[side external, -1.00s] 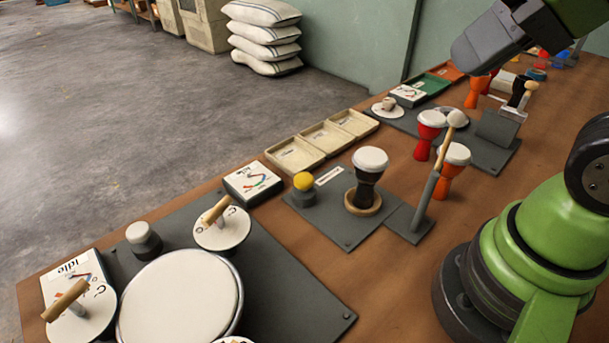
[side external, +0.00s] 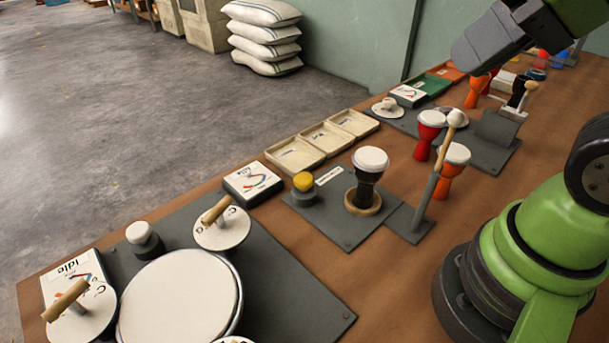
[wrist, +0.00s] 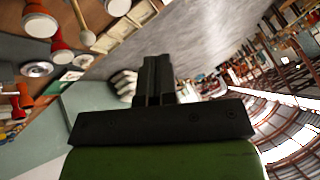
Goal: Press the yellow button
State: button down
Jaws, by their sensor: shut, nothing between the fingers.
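The yellow button (side external: 303,181) is a rounded yellow cap on a dark round base. It stands on a dark grey plate (side external: 335,225) on the brown table, left of a black goblet drum with a white head (side external: 370,160). In the side external view my arm's grey end is at the upper right, high and well away from the button; its fingertips are out of that view. In the wrist view my gripper (wrist: 158,62) has its dark fingers together, with nothing between them. The button cannot be made out in the wrist view.
A mallet on a grey post (side external: 430,185) and red and orange goblet drums (side external: 428,135) stand right of the plate. Pale trays (side external: 325,137) lie behind it. A large round drum (side external: 180,300), dials and a white-capped button (side external: 140,234) are at the front left.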

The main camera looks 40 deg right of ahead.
dwell(0.4)
jog(key=m+t, duration=0.2)
jog(key=m, duration=1.9)
send_over(303, 180)
notch_tip(303, 180, down, 15)
jog(key=shift+r, duration=0.2)
jog(key=shift+f, duration=4.35)
jog(key=shift+f, duration=0.15)
jog(key=shift+f, duration=0.3)
